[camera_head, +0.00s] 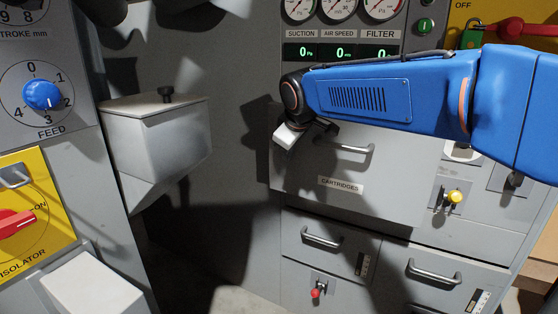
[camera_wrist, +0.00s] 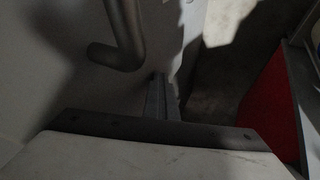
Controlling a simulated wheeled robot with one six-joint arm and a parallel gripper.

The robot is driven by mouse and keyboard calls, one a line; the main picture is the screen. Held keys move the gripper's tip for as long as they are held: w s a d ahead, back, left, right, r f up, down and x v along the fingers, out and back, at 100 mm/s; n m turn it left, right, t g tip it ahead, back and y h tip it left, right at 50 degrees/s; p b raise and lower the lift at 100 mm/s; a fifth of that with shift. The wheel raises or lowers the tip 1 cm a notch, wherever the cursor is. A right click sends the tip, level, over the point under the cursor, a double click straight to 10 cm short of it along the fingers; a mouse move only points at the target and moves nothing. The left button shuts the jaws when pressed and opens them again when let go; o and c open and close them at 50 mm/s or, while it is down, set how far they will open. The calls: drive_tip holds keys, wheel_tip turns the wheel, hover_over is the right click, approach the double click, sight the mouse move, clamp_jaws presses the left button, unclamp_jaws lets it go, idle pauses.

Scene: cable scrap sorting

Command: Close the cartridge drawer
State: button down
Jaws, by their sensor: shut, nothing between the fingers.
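The cartridge drawer (camera_head: 300,180) is a wide grey front with a "CARTRIDGES" label (camera_head: 341,185) in the head view. Its left edge stands slightly left of the fronts below; how far it stands out is hard to tell. Its metal bar handle (camera_head: 352,153) is partly behind my arm, and a bar handle also shows close up in the wrist view (camera_wrist: 122,35). My gripper (camera_wrist: 163,98) is shut and empty, just beside the handle's bent end and close to the grey front. Contact cannot be told. In the head view my wrist hides the drawer's upper left.
Lower drawers with handles (camera_head: 322,239) (camera_head: 434,273) sit below. A grey hopper box (camera_head: 155,140) stands to the left, with dark free space between. A yellow knob (camera_head: 454,197) is at right, a red-tipped lever (camera_head: 316,293) below. Gauges line the top.

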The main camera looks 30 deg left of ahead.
drive_tip(key=w, duration=0.9)
drive_tip(key=shift+w+d, duration=0.2)
drive_tip(key=shift+w, duration=0.1)
drive_tip(key=shift+w+r, duration=0.1)
drive_tip(key=shift+r, duration=0.1)
